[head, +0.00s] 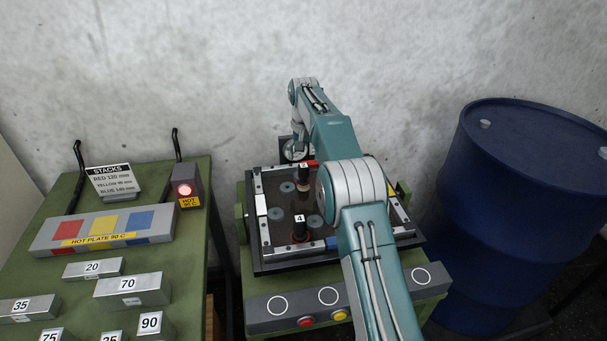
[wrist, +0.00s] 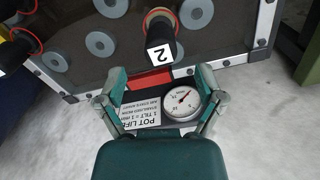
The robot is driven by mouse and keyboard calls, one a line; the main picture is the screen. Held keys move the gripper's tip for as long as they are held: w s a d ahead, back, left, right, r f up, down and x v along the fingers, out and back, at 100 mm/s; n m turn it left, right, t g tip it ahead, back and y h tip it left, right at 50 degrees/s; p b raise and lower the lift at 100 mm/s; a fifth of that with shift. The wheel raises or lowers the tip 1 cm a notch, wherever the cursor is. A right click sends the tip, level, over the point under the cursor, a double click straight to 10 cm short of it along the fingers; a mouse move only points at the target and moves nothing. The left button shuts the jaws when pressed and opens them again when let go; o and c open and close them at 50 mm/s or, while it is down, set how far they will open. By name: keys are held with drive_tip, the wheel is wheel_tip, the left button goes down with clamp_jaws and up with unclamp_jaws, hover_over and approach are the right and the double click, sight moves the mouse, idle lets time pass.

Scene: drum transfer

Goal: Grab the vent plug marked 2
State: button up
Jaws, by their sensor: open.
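The vent plug marked 2 (wrist: 161,40) is a black knob with a red ring at its base and a white number tag, at the top middle of the wrist view. It stands on the dark panel near its edge. In the head view a dark plug (head: 304,184) near the panel's far edge seems to be the same one; its number is too small to read. My gripper (wrist: 161,80) is open and empty, its fingers spread either side of a line below the plug, apart from it. In the head view my arm hides part of the panel.
A round gauge (wrist: 181,103) and a POT LIFE label (wrist: 139,116) lie between my fingers in view, beside a red block (wrist: 151,80). Plug 4 (head: 300,236) stands nearer on the panel. A blue drum (head: 520,200) is right; a hot plate (head: 103,231) is left.

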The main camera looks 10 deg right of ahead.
sight(303, 165)
wheel_tip(303, 165, down, 4)
drive_tip(key=shift+a+f, duration=0.1)
drive_tip(key=shift+f, duration=0.15)
clamp_jaws()
idle(0.3)
wheel_tip(303, 165, up, 3)
drive_tip(key=shift+s+r, duration=0.1)
drive_tip(key=shift+r, duration=0.1)
drive_tip(key=shift+s+r, duration=0.3)
drive_tip(key=s+a+r, duration=0.1)
drive_tip(key=s+r, duration=0.8)
drive_tip(key=s, duration=0.4)
drive_tip(key=shift+s, duration=0.2)
